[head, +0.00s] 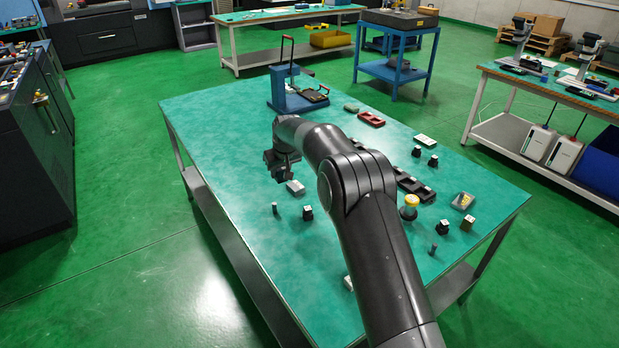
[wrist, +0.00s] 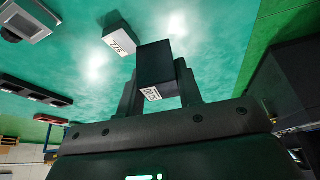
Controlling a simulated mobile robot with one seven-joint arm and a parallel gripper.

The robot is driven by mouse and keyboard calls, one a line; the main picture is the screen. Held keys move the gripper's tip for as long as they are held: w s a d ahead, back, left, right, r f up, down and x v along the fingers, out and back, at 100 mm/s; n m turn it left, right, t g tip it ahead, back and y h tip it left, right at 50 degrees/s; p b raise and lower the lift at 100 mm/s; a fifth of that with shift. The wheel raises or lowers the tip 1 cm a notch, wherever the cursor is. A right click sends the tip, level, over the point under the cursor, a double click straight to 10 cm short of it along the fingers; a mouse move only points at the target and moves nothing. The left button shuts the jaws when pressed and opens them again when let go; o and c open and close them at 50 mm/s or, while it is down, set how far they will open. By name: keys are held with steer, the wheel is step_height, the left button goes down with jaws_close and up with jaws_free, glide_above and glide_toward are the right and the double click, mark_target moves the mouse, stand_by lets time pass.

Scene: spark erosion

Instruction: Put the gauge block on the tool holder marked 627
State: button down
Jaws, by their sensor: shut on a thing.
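My gripper (head: 281,161) is above the left part of the green table. In the wrist view my gripper (wrist: 157,95) is shut on a dark block (wrist: 157,62) with a small white printed label; I take it to be the gauge block, but cannot be sure. A grey block with a white marked label (wrist: 122,38) lies near it in that view, apparently the light block (head: 295,187) on the table below my gripper. Its number is not surely readable. Dark holders with pale tops stand nearby, one at the front (head: 308,213); their marks are too small to read.
A black rack (head: 413,187) and a yellow-topped piece (head: 409,206) stand right of my arm. A blue press (head: 290,95) and red tray (head: 371,118) are at the back. The table's left front is mostly clear.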

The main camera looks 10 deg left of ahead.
steer(key=w+d+r+m, duration=0.1)
steer(key=d+r, duration=0.2)
steer(key=d, duration=1.1)
steer(key=w+d+r+m, duration=0.1)
steer(key=w+d+r, duration=0.15)
steer(key=d, duration=1.15)
steer(key=s+d+r, duration=0.2)
steer(key=s+d, duration=0.1)
steer(key=d, duration=0.5)
steer(key=s+d+r+m+h, duration=0.1)
steer(key=s+d, duration=0.3)
steer(key=d, duration=0.4)
steer(key=s+d+r, duration=0.2)
steer(key=s+d, duration=0.1)
steer(key=d, duration=0.5)
glide_above(412, 198)
steer(key=shift+t, duration=0.3)
step_height(412, 198, down, 7)
steer(key=shift+r, duration=0.1)
steer(key=shift+f, duration=2)
steer(key=shift+f, duration=0.15)
steer(key=c, duration=1)
jaws_free()
steer(key=shift+s, duration=0.1)
